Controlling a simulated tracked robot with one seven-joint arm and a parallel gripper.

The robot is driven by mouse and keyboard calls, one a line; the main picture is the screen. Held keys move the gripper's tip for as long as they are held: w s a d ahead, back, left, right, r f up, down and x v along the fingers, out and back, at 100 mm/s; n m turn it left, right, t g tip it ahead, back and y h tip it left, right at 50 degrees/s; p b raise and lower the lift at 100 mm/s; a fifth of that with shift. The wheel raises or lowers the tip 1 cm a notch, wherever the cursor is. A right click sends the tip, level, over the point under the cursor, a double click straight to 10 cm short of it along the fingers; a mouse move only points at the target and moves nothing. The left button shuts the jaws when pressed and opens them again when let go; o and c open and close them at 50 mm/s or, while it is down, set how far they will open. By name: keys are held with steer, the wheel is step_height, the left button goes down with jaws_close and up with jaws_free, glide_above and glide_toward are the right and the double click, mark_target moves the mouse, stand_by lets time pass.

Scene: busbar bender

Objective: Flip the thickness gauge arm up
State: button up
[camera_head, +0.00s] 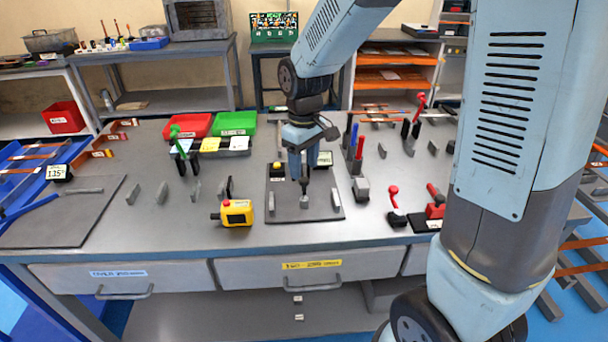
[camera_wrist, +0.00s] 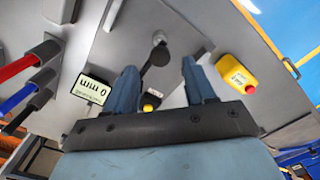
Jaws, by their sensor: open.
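The thickness gauge stands on a dark plate (camera_head: 328,210) at the middle front of the bench. Its label (camera_wrist: 92,89) reads "0 mm" in the wrist view. The black gauge arm (camera_wrist: 158,58) has a round end near a small grey post (camera_wrist: 159,37); part of the arm is hidden behind my gripper. My gripper (camera_head: 303,168) is above the plate, pointing down. In the wrist view my gripper (camera_wrist: 160,75) is open, with the gauge arm showing between its spread fingers. I cannot tell whether the fingers touch it.
A yellow box with a red button (camera_head: 235,213) stands left of the plate. Red-handled tools (camera_head: 394,197) and a grey block (camera_head: 361,189) stand to the right. Red (camera_head: 188,126) and green (camera_head: 235,123) trays lie at the back. The bench's front strip is clear.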

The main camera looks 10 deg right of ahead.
mark_target(304, 179)
steer(key=shift+f, duration=1.95)
jaws_close()
